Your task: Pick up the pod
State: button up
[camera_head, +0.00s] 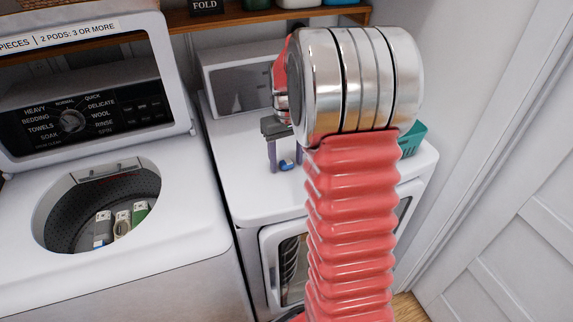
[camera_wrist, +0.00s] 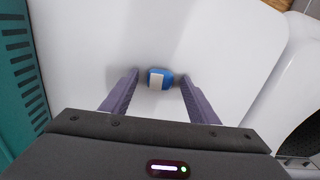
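The pod (camera_head: 287,164) is small, blue and white, and rests on the white top of the dryer (camera_head: 240,185). The pod also shows in the wrist view (camera_wrist: 160,79), near the upper middle on the bare white surface. My gripper (camera_head: 283,168) is above the dryer top with its purple fingers pointing down around the pod. In the wrist view my gripper (camera_wrist: 160,88) is open, one finger on each side of the pod, with a gap on both sides. Nothing is held.
A teal basket (camera_head: 412,139) stands on the dryer top to the right, partly behind my arm. The open washer (camera_head: 190,200) on the left holds several items in its drum. A wooden shelf (camera_head: 230,20) runs along the back. The dryer top around the pod is clear.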

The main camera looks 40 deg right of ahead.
jog(key=c, duration=1.1)
jog(key=shift+r, duration=0.15)
notch_tip(320, 180, up, 10)
jog(key=shift+f, duration=0.15)
dwell(0.4)
